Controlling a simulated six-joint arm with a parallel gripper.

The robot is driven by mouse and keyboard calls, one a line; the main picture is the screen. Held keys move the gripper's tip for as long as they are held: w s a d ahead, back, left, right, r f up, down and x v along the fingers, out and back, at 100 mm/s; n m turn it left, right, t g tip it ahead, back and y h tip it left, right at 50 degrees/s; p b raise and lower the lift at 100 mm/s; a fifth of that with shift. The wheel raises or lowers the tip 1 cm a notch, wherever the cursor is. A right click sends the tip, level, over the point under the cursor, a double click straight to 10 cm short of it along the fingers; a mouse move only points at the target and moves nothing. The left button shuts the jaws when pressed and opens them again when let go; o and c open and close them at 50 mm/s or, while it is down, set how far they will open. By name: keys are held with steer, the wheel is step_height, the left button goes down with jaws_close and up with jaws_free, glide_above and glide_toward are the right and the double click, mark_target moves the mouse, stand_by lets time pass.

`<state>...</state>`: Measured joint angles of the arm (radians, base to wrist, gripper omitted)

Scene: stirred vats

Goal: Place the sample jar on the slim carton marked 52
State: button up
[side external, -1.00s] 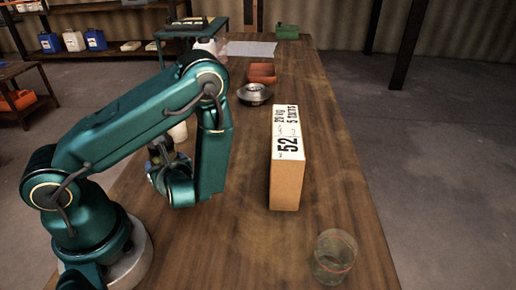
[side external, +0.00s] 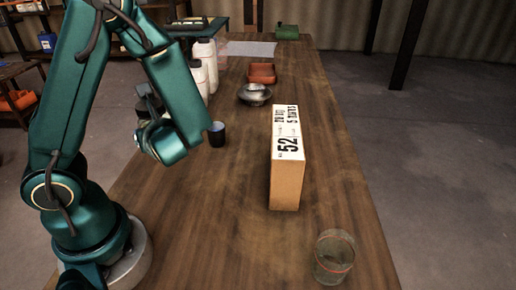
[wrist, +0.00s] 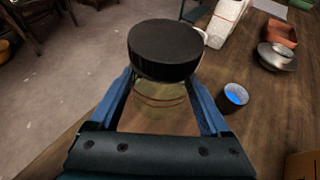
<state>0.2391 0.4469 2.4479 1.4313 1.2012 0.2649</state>
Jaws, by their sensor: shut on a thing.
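The sample jar, clear with a wide black lid (wrist: 165,48), is between the blue fingers of my gripper (wrist: 163,88) in the wrist view. The fingers are shut on its body. In the side view my gripper (side external: 150,112) is raised above the table, left of the carton, and the jar is mostly hidden by the arm. The slim carton marked 52 (side external: 286,184) stands upright on the table, its white label on top and the top clear. A brown corner of it (wrist: 304,166) shows at lower right in the wrist view.
A dark cup (side external: 217,134) stands between gripper and carton. A clear glass beaker (side external: 335,258) is at front right. White bottles (side external: 206,62), a metal bowl (side external: 255,94), an orange tray (side external: 262,73) and a green box (side external: 287,32) stand farther back.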

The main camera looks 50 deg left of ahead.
steer(key=w+d+r+m+t+h, duration=0.2)
steer(key=w+d+r+m+t, duration=0.35)
steer(key=d, duration=0.25)
step_height(320, 180, up, 7)
steer(key=m+t+h, duration=0.5)
steer(key=m+h, duration=0.5)
glide_above(286, 128)
steer(key=shift+n+t, duration=0.25)
steer(key=shift+f, duration=3.85)
steer(key=shift+f, duration=0.1)
steer(key=o, duration=1.2)
